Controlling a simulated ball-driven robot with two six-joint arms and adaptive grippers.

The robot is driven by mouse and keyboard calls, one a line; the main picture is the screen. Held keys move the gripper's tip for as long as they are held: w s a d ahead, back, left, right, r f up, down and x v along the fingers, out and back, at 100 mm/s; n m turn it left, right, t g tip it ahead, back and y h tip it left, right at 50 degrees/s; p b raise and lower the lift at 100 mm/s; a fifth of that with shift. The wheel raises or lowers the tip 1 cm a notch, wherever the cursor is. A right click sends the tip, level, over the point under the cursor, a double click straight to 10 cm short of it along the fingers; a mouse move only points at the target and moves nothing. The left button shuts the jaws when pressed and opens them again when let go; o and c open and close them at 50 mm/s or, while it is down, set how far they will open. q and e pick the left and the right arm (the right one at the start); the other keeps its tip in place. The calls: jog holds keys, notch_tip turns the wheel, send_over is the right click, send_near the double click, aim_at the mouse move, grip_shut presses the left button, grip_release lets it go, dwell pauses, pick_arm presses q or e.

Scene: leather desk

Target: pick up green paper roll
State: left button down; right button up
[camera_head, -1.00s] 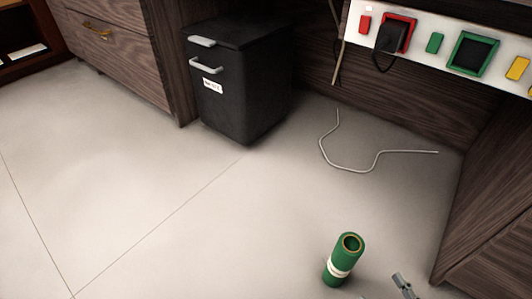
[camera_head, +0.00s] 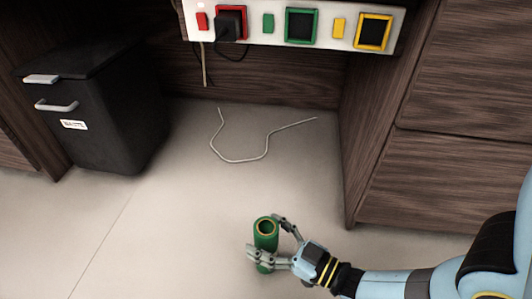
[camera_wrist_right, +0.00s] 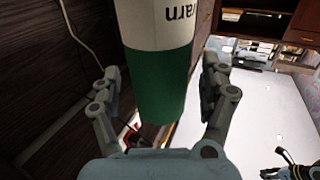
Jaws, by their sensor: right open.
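In the right wrist view the roll (camera_wrist_right: 160,85) lies between the open fingers of my right gripper (camera_wrist_right: 160,85), with a white band bearing dark letters. Gaps show between the fingers and the roll there. My left gripper is not clearly seen in the head view.
A black bin (camera_head: 95,115) stands at the left. A white cable (camera_head: 240,160) lies on the floor behind the roll. A socket panel (camera_head: 300,24) hangs above, and wooden drawers (camera_head: 440,140) stand at the right. Floor left of the roll is clear.

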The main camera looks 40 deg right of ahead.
jog(key=shift+w, duration=0.1)
grip_shut()
dwell(0.5)
jog(key=shift+r, duration=0.1)
